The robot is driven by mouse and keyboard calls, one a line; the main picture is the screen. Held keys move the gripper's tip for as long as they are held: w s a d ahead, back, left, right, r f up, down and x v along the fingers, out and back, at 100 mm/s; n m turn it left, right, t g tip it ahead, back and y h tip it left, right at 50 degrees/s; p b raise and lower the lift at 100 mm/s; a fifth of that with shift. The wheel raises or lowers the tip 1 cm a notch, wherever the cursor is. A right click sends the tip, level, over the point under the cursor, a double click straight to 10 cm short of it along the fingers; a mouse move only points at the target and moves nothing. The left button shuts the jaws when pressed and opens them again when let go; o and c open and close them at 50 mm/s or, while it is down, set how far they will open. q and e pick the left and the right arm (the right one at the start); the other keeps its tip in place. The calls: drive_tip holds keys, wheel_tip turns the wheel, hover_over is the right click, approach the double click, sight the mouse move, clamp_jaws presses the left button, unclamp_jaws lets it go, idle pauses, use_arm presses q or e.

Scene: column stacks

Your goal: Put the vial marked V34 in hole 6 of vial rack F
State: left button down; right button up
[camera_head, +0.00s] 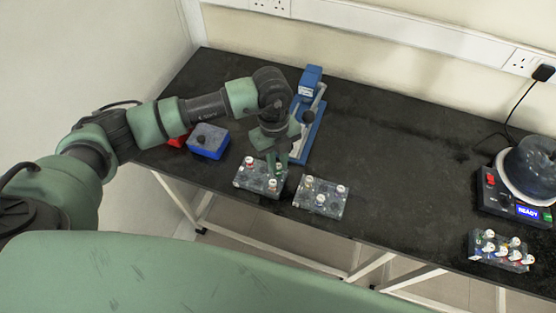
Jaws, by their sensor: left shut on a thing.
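My left gripper (277,168) points down at the right part of a grey vial rack (243,184) near the front edge of the table. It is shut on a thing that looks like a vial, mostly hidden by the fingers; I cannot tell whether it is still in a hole. A second grey rack (329,208) stands just to the right with a few capped vials in it. A third rack (484,257) at the far right holds several capped vials. The marks on the vials and the rack letters are too small to read. My right gripper is out of view.
A machine with a READY display (527,211) sits at the right. The table's middle (410,165) is clear.

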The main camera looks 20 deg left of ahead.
use_arm(q)
drive_tip(key=shift+f, duration=0.15)
drive_tip(key=shift+f+b, duration=0.45)
idle(0.3)
drive_tip(key=c, duration=0.9)
unclamp_jaws()
drive_tip(key=shift+r, duration=0.1)
drive_tip(key=shift+r+p, duration=2.3)
drive_tip(key=shift+r, duration=0.65)
